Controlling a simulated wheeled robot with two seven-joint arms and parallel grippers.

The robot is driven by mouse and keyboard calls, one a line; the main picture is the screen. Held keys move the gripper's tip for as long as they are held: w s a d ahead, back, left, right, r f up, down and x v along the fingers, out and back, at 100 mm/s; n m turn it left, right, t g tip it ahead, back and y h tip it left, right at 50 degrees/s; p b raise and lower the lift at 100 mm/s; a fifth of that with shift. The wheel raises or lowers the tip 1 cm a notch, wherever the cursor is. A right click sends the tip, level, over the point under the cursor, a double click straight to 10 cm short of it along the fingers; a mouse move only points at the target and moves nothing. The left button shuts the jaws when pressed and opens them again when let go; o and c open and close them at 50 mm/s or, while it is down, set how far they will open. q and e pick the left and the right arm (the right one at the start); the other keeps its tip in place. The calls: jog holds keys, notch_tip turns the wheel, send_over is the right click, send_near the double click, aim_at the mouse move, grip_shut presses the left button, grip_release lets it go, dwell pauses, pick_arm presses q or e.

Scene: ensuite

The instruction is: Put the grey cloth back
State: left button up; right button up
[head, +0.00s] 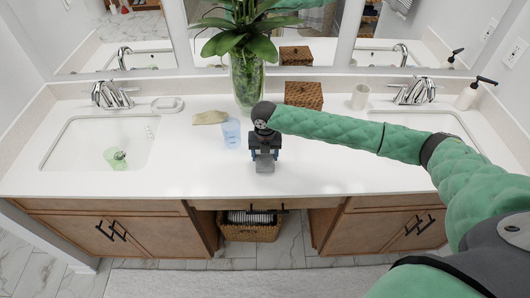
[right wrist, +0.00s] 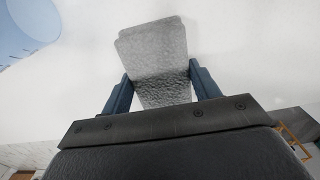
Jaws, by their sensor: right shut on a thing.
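The grey cloth (right wrist: 153,48) shows in the right wrist view as a small grey piece between the two fingers, its far part sticking out beyond them over the white counter. My right gripper (head: 264,154) is shut on it, above the middle of the counter (head: 320,160). Whether the cloth touches the counter is hard to tell. My left gripper is not in view.
A blue cup (head: 231,133) stands just left of the gripper, with a beige item (head: 210,117) behind it. A plant vase (head: 248,80) and wicker box (head: 304,95) stand behind. A green cup (head: 115,158) is in the left sink. An open basket (head: 250,232) sits below the counter.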

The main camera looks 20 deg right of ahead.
aim_at(265, 156)
jog(key=shift+f, duration=0.1)
jog(key=o, duration=0.9)
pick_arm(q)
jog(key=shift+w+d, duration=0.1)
pick_arm(e)
jog(key=shift+o, duration=0.2)
jog(key=shift+r+b, duration=0.45)
jog(key=shift+r, duration=0.05)
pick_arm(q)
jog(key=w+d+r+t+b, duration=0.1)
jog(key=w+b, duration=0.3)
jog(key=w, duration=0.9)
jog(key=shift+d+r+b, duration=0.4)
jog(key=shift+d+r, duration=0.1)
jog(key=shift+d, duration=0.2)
pick_arm(e)
notch_tip(265, 156, up, 11)
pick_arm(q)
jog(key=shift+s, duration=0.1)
